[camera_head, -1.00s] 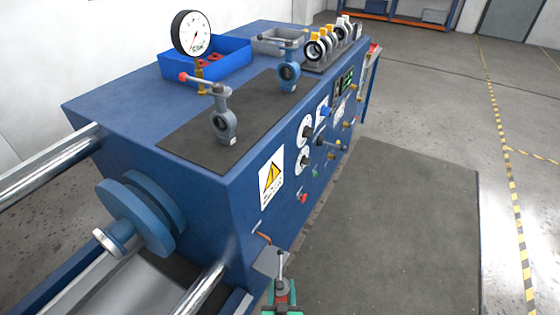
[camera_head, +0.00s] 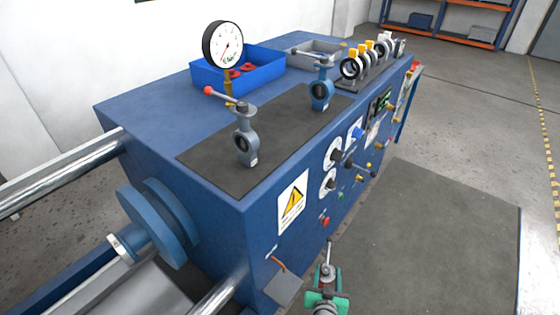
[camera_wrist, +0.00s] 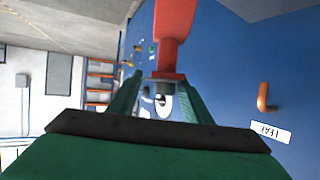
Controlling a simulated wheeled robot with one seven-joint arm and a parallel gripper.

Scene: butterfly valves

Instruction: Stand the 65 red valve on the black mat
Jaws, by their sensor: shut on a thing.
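My gripper (camera_head: 326,297), with green fingers, is at the bottom of the head view, low in front of the blue bench. It is shut on a red valve (camera_head: 326,273), whose grey lever points up. In the wrist view a red part (camera_wrist: 174,25) shows between the green fingers; the rest of the valve and any size mark are hidden. The black mat (camera_head: 215,160) lies on the bench top, above and left of my gripper.
A pressure gauge (camera_head: 223,45) rises by the mat's left edge, before a blue tray (camera_head: 205,76) with red parts. A grey tray (camera_head: 313,50) and a rack of several valves (camera_head: 352,69) are farther back. Knobs cover the bench front. The mat between the standing valves is bare.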

